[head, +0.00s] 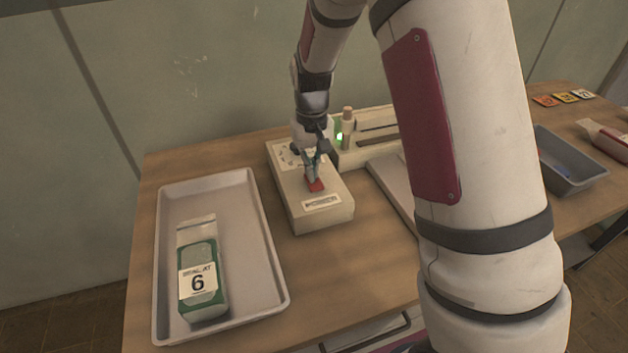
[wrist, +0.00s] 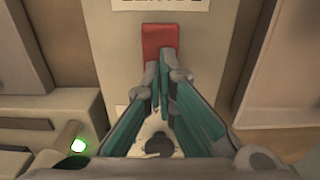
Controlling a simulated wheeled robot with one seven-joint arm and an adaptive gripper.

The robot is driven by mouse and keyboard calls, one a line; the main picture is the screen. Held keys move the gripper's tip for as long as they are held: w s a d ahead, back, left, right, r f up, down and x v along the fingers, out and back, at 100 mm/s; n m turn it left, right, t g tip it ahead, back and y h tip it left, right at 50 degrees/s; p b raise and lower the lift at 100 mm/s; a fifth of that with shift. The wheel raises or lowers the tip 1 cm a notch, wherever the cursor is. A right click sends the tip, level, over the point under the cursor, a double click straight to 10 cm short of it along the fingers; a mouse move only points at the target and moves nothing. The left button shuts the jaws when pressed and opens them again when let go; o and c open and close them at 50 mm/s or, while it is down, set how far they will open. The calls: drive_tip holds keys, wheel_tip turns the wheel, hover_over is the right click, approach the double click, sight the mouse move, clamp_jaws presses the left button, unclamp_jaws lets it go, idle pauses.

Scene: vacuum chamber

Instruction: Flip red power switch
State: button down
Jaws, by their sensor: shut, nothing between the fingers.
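The red power switch (head: 315,186) is a small red rocker on top of a beige box (head: 325,217) on the wooden table. In the wrist view the red switch (wrist: 161,40) shows at the upper middle, just beyond my fingertips. My gripper (head: 312,170) points down over the box, with its fingers shut and empty. In the wrist view my gripper (wrist: 162,72) has its fingertips together at the near edge of the switch. I cannot tell whether they touch it. The fingers hide part of the box face behind the switch.
A grey tray (head: 273,270) holding a green and white carton (head: 203,275) labelled 6 stands left of the box. A beige unit with a green light (head: 340,136) stands behind it to the right. A dark bin (head: 570,175) is at the far right. My arm hides the table's middle.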

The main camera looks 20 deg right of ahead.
drive_tip(key=shift+f, duration=0.1)
drive_tip(key=shift+r+p, duration=1.4)
drive_tip(key=shift+r, duration=2.1)
drive_tip(key=shift+r, duration=0.25)
drive_tip(key=s+r+t, duration=0.1)
drive_tip(key=s+r, duration=0.6)
drive_tip(key=r, duration=0.2)
drive_tip(key=s+r+t, duration=0.2)
drive_tip(key=s+r, duration=0.2)
drive_tip(key=s, duration=0.7)
drive_tip(key=s+r+t, duration=0.2)
drive_tip(key=s+r, duration=0.2)
drive_tip(key=s, duration=0.8)
drive_tip(key=shift+d+r, duration=0.15)
drive_tip(key=shift+r, duration=0.05)
